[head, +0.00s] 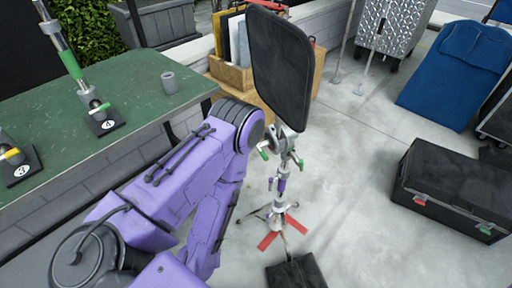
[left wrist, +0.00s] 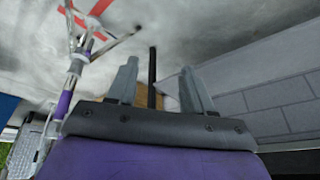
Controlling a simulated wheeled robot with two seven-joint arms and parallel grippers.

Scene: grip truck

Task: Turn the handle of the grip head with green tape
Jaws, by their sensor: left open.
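A stand (head: 281,200) with red tape on the floor at its feet holds a black panel (head: 290,65). A metal grip head (head: 285,140) near its top has green-taped handles (head: 264,154). Another grip head with green tape (head: 101,107) is on a post on the table, on a black base. The purple-taped stand also shows in the left wrist view (left wrist: 75,65). My left gripper (left wrist: 160,85) is open and empty, apart from the stand. In the head view, my purple arm hides it. My right gripper is not in view.
The green table (head: 130,80) fills the left, with a grey cup (head: 169,83) and a yellow-taped piece (head: 14,155). A wooden crate (head: 235,75) stands behind the panel. A black case (head: 455,190) is at right. Floor between stand and case is clear.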

